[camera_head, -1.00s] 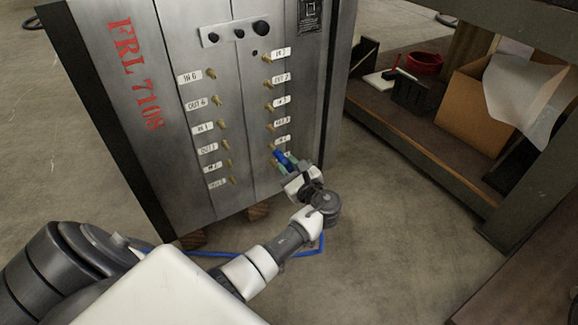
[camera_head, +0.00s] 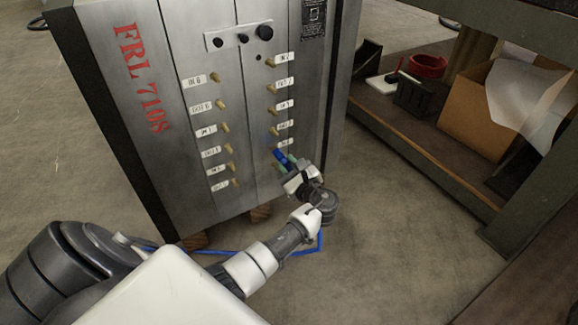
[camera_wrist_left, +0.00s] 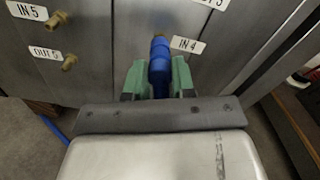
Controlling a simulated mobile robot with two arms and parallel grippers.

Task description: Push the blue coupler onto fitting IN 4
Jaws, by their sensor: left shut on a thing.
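The blue coupler (camera_wrist_left: 160,66) stands between the green fingers of my left gripper (camera_wrist_left: 158,80), which is shut on it. Its far end points at the mould base panel, just left of the label IN 4 (camera_wrist_left: 187,44). In the head view the coupler (camera_head: 281,156) and left gripper (camera_head: 287,165) are at the low end of the panel's right column of fittings. My right gripper is not in view.
Brass fittings IN 5 (camera_wrist_left: 57,19) and OUT 5 (camera_wrist_left: 69,62) stick out left of the coupler. A blue hose (camera_head: 210,252) lies on the floor below the panel. A workbench shelf (camera_head: 425,135) with a cardboard box (camera_head: 480,115) stands to the right.

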